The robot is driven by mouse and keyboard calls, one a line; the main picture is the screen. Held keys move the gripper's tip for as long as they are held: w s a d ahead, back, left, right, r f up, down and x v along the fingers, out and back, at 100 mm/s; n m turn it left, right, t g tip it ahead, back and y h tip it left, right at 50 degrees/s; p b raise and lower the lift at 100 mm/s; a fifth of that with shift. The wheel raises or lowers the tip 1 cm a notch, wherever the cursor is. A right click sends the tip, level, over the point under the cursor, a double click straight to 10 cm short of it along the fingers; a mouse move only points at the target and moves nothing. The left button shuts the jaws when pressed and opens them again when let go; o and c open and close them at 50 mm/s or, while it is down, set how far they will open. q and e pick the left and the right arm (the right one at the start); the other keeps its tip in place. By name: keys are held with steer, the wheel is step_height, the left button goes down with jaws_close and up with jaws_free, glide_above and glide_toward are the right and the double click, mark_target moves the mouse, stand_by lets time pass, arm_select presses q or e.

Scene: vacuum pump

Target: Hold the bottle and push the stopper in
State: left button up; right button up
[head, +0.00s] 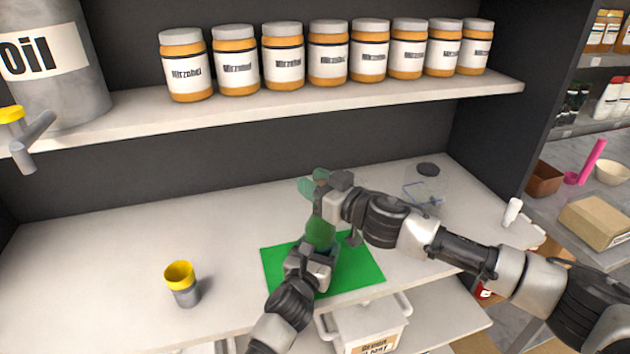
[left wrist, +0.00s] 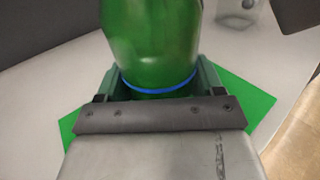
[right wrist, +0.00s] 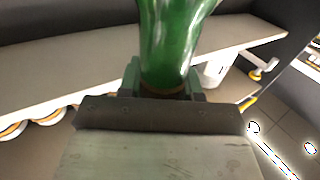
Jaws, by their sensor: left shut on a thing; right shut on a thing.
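The green glass bottle (head: 320,232) stands over the green mat. My left gripper (head: 312,268) is shut on its lower part; in the left wrist view the bottle (left wrist: 152,45) rises from between the jaws, a blue ring around it. My right gripper (head: 322,190) is shut at the bottle's top end. In the right wrist view the glass (right wrist: 172,40) narrows toward the jaws, where a brown band, seemingly the stopper (right wrist: 176,92), shows between them. Most of the stopper is hidden, so how deep it sits cannot be told.
The green mat (head: 362,280) lies on the white table (head: 110,255). A yellow and grey cup (head: 182,285) stands at left. A clear object with a dark lid (head: 428,172) is at back right. A shelf with several jars (head: 328,55) hangs above. Free table lies at left.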

steer(key=shift+f, duration=0.4)
steer(key=o, duration=1)
steer(key=v, duration=1.2)
arm_select(q)
steer(key=o, duration=1.2)
steer(key=shift+c, duration=0.2)
